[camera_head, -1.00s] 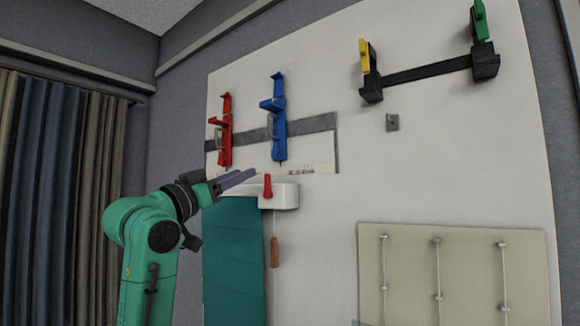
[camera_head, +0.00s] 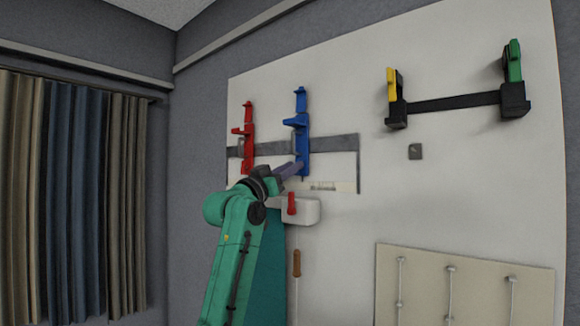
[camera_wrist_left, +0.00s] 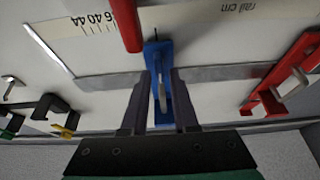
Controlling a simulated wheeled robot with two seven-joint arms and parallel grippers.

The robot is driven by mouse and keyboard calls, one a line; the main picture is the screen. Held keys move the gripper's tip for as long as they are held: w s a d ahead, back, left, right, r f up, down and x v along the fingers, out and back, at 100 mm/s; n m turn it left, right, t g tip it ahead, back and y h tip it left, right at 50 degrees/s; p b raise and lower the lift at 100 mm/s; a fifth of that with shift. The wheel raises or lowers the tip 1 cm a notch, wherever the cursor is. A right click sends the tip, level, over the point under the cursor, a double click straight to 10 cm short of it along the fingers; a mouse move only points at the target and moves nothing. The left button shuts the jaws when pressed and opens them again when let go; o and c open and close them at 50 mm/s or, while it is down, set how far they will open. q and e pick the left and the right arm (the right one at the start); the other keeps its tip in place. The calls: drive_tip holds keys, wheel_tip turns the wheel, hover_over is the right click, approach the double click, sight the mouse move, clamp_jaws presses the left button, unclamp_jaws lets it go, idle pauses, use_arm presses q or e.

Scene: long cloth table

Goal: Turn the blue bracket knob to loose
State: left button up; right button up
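The blue bracket (camera_head: 302,130) is upright on a grey rail on the white wall board. In the left wrist view, which is upside down, the blue bracket (camera_wrist_left: 158,50) shows between the fingers with a grey looped part in front. No loose mark is readable. My left gripper (camera_head: 297,166) reaches up to the bracket's lower end and hides part of it. In the wrist view its two fingers (camera_wrist_left: 162,76) are apart, one on each side of the bracket. Contact cannot be told. My right gripper is not in view.
A red bracket (camera_head: 248,138) is left of the blue one on the rail (camera_head: 335,146). Below are a white box (camera_head: 308,212) with a red lever (camera_head: 291,203) and a hanging wooden handle (camera_head: 297,263). A black bar (camera_head: 455,102) with yellow and green parts is upper right.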

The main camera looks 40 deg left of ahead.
use_arm(q)
clamp_jaws()
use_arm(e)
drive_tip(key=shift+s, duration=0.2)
use_arm(q)
drive_tip(key=shift+w, duration=0.1)
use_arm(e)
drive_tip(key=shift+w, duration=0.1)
